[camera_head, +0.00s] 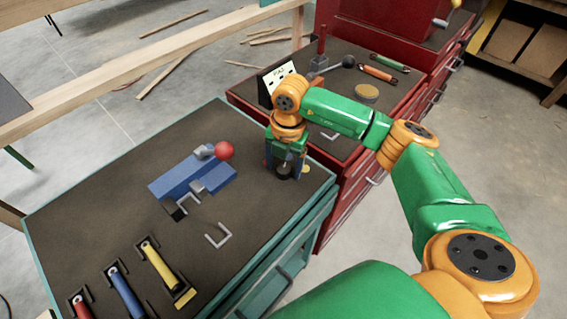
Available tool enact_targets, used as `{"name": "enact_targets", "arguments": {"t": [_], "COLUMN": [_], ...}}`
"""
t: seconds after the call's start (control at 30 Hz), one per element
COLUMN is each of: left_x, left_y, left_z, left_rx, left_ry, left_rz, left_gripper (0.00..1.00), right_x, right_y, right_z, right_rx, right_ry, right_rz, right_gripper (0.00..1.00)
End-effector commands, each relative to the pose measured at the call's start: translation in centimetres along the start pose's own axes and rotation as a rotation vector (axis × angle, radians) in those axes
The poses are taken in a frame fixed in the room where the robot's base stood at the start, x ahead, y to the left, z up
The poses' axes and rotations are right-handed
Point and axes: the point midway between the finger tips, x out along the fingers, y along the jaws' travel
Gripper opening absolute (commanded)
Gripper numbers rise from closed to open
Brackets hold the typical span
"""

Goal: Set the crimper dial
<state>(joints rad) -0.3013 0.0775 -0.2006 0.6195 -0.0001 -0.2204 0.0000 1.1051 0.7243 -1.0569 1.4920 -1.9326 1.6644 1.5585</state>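My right gripper (286,168) points down at the right end of the teal workbench's dark top. A small dark round piece (283,174) shows at its fingertips; I cannot tell whether it is the dial or whether the fingers hold it. A blue bench fixture (191,183) with grey metal parts and a red ball (224,151) on its lever lies left of the gripper, apart from it; it may be the crimper. No dial markings are readable. My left gripper is not in view.
Red, blue and yellow-handled tools (159,264) lie at the bench's front left. A grey U-shaped bracket (218,237) lies near the middle.

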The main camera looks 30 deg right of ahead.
Motion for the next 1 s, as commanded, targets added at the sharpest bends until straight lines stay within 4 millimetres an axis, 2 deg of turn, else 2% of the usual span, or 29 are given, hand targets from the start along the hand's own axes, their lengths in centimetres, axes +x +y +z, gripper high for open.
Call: {"name": "enact_targets", "arguments": {"t": [0.03, 0.2, 0.27, 0.67, 1.0], "left_x": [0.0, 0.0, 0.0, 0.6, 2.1], "left_y": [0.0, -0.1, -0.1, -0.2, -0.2], "left_z": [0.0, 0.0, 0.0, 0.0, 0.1], "left_rx": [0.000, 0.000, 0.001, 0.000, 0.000], "left_ry": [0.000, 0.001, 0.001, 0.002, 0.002], "left_rz": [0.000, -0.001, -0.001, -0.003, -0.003], "left_gripper": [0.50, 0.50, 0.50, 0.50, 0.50], "right_x": [0.0, 0.0, 0.0, 0.1, 0.2], "right_y": [0.0, 0.0, 0.0, 0.0, 0.1], "right_z": [0.0, 0.0, 0.0, 0.0, 0.1], "right_rx": [0.000, 0.000, 0.000, -0.084, -0.370], "right_ry": [0.000, 0.000, 0.000, 0.005, 0.023], "right_rz": [0.000, 0.000, 0.000, -0.001, 0.002], "right_gripper": [0.59, 0.13, 0.00, 0.00, 0.00]}}
